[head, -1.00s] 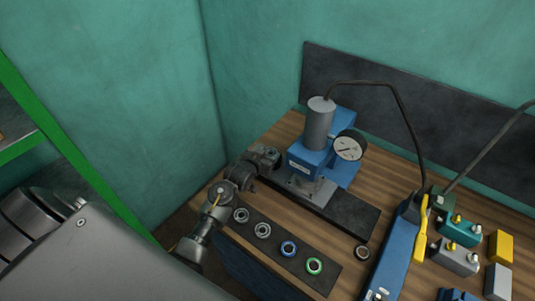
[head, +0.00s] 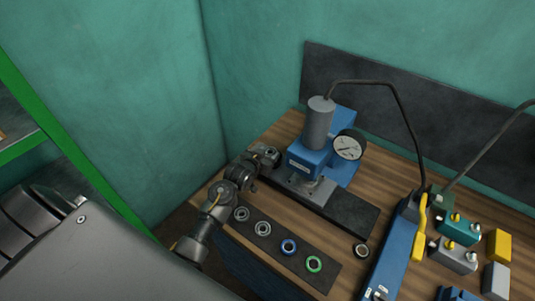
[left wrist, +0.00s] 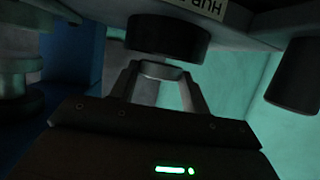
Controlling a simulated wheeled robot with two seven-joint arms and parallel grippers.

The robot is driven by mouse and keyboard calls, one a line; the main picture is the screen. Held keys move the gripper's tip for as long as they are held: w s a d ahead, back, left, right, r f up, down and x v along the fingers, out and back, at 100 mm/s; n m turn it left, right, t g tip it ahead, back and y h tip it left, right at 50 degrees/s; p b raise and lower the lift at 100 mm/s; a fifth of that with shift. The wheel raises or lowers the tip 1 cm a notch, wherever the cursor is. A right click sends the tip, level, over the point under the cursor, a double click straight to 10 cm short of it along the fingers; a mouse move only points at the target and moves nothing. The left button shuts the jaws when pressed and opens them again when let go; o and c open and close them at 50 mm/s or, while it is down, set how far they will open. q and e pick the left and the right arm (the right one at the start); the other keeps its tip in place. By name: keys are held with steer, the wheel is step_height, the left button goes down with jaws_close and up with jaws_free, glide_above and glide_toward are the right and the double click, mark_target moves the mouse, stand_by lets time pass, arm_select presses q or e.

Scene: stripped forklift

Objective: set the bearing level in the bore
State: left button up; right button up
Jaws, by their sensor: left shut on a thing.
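My left gripper (head: 272,154) is beside the left of the blue press (head: 311,160), level with its body. In the left wrist view the two fingers (left wrist: 160,82) are closed on a pale metal ring, which looks like the bearing (left wrist: 160,70). It sits just below a dark round cylinder (left wrist: 168,38); I cannot tell whether they touch. A grey metal part (head: 313,188) lies on the press bed under the head. Its bore does not show clearly, and the bearing is hidden in the head view. My right gripper is not in view.
A dark mat (head: 335,270) with several rings lies in front. A loose ring (head: 362,251) lies right of the press bed (head: 352,217). A gauge (head: 348,146) and hose (head: 393,95) are on the press side. A blue pump (head: 392,250) and coloured blocks (head: 500,246) fill the right.

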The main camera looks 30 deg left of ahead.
arm_select(q)
steer(key=shift+r+p, duration=0.1)
steer(key=shift+p, duration=0.2)
steer(key=shift+f, duration=0.5)
stand_by(1.4)
steer(key=o, duration=1.7)
steer(key=shift+r, duration=4)
